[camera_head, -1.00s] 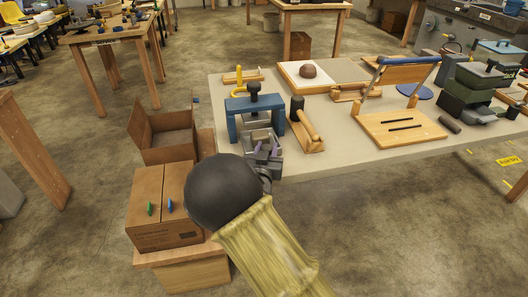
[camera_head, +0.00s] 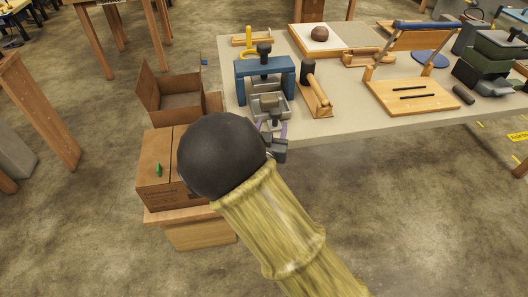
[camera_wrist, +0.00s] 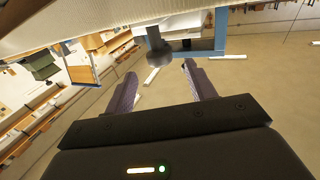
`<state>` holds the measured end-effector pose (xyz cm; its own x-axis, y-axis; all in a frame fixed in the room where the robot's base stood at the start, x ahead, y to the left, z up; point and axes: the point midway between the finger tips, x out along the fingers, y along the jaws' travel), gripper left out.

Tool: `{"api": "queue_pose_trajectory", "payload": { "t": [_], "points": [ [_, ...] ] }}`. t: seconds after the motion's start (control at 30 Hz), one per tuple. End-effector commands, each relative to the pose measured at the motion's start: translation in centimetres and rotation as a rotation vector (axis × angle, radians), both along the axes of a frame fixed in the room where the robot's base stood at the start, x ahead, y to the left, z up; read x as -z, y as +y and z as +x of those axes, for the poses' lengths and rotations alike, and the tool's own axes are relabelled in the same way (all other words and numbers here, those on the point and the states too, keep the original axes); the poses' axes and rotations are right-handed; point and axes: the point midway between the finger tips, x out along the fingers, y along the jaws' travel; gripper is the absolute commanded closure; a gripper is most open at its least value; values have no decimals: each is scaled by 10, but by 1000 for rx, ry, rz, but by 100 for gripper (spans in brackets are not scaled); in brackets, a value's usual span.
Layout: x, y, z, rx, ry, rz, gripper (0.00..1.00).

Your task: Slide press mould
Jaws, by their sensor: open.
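The blue press (camera_head: 264,68) with a black knob on top stands at the left front of the bench. A grey metal mould (camera_head: 268,106) sits low at its front, between the posts. My gripper (camera_head: 273,128) is just in front of the press, near the bench's front edge, partly hidden behind my own arm. The wrist view shows my gripper (camera_wrist: 160,70) open, its two purple-grey fingers apart with nothing between them. The blue press frame (camera_wrist: 220,35) and a dark round part (camera_wrist: 158,48) show beyond the fingertips. Whether the fingers touch the mould is unclear.
A wooden stand with a mallet-like tool (camera_head: 316,92) is right of the press. An open cardboard box (camera_head: 175,95) and a closed one (camera_head: 160,180) stand left of the bench. Open floor lies in front.

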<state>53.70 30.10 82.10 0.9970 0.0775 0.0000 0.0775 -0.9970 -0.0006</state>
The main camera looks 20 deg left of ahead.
Motion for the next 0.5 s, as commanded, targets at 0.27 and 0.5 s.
{"api": "queue_pose_trajectory", "payload": {
  "t": [0.27,0.5],
  "points": [
    [0,-4,-57,-3,3,-1,45],
    [0,-6,-96,-4,2,0,45]
  ]
}}
